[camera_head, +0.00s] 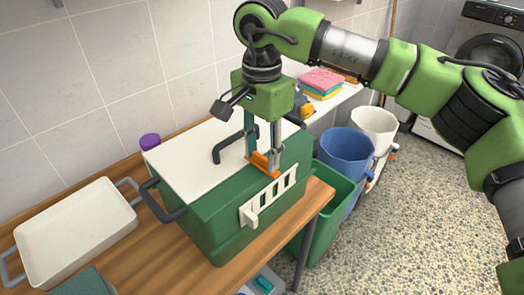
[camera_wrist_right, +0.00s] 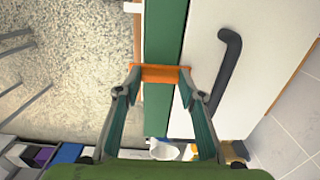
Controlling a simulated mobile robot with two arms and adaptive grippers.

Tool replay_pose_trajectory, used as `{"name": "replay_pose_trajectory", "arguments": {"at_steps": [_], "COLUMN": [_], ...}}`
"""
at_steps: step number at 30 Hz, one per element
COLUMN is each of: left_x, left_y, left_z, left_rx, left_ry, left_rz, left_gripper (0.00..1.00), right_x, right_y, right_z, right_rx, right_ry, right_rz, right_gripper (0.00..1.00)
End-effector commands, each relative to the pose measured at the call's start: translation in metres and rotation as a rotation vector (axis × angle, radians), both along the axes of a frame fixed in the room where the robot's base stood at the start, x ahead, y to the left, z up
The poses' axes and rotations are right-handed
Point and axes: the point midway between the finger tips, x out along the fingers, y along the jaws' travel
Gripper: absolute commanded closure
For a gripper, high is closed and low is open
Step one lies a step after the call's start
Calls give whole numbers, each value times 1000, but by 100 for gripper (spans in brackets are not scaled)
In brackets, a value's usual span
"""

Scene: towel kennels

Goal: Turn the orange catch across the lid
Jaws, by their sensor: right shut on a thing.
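A green box (camera_head: 215,228) with a white lid (camera_head: 185,150) stands on the wooden table. A dark bent handle (camera_head: 222,153) rises from the lid, and it also shows in the right wrist view (camera_wrist_right: 226,72). The small orange catch (camera_head: 262,163) sits at the box's top edge, above a white slotted bracket (camera_head: 268,200). My right gripper (camera_head: 261,155) points down with its fingers shut on the catch. In the right wrist view the catch (camera_wrist_right: 160,74) lies between the fingertips, over the green rim; its overlap with the lid is unclear. My left gripper is out of view.
A white tray (camera_head: 75,236) lies left of the box, with a purple-topped item (camera_head: 149,141) behind. A green bin (camera_head: 326,215), a blue bucket (camera_head: 345,152) and a white bucket (camera_head: 375,126) stand to the right. Folded coloured cloths (camera_head: 321,82) lie at the back.

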Motion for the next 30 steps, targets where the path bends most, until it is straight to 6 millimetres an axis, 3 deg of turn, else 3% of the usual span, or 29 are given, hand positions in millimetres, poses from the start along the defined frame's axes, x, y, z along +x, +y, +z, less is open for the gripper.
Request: {"name": "replay_pose_trajectory", "arguments": {"at_steps": [10, 11, 12, 13, 24, 30], "left_x": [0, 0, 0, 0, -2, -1], "left_y": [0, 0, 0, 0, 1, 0], "left_z": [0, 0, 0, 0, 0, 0], "left_rx": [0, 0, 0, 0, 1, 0], "left_ry": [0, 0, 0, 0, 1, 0], "left_rz": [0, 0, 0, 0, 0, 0], "left_gripper": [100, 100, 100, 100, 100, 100], "right_x": [0, 0, 0, 0, 0, 0], "right_y": [1, 1, 1, 1, 0, 1], "right_z": [1, 1, 1, 1, 3, 30], "right_rx": [1, 1, 1, 2, 1, 1], "right_ry": [-1, -1, -1, -1, -1, -4], "right_rz": [6, 6, 5, 5, 4, 2], "right_gripper": [86, 62, 51, 47, 47, 47]}}
